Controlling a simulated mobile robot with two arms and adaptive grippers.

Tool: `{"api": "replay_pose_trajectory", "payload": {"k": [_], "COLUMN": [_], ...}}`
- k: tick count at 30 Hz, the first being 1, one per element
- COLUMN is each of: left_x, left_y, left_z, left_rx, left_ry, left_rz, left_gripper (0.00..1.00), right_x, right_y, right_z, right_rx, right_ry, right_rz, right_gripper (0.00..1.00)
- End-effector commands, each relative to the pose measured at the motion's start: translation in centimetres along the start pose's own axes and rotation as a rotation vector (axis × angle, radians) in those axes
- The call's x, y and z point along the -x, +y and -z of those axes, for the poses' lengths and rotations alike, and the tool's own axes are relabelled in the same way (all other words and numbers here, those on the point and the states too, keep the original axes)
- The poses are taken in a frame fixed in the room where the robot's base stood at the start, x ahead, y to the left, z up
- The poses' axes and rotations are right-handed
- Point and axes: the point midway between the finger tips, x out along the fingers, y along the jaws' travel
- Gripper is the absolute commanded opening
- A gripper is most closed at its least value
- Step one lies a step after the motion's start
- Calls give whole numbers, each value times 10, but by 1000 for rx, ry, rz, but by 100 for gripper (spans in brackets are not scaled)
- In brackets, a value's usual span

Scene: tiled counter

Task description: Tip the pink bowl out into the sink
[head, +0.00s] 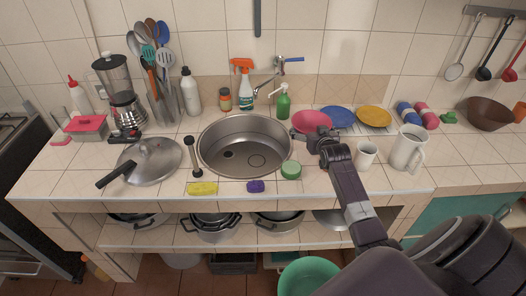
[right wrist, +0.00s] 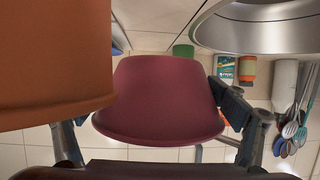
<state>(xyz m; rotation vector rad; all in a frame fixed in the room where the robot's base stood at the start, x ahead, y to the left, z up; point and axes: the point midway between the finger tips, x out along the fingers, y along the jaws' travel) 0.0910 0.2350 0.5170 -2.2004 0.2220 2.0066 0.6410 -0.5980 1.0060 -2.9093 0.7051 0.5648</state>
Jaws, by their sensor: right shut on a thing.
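In the right wrist view the bowl (right wrist: 155,95) sits between the two fingers. Whether it touches the counter is hard to tell, and what it holds is hidden. The sink's rim (right wrist: 265,40) shows at the upper right of the right wrist view. My left gripper is not in view.
A white mug (head: 366,154) and a white jug (head: 407,148) stand right of my gripper.

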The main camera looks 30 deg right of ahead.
Motion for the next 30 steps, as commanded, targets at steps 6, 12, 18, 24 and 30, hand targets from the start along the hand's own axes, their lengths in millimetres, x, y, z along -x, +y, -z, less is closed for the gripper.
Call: {"api": "replay_pose_trajectory", "payload": {"k": [6, 12, 18, 24, 30], "left_x": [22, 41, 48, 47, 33], "left_y": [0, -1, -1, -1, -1], "left_z": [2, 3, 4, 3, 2], "left_rx": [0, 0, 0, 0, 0], "left_ry": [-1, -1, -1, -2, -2], "left_rz": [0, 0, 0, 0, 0], "left_gripper": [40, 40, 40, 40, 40], "right_x": [8, 16, 19, 18, 25], "right_y": [0, 0, 0, 0, -13], "right_z": [22, 41, 48, 46, 34], "right_rx": [2, 3, 3, 2, 17], "right_ry": [3, 2, 1, 1, 0], "right_rz": [0, -1, -1, 0, 40], "right_gripper": [53, 53, 53, 52, 52]}}
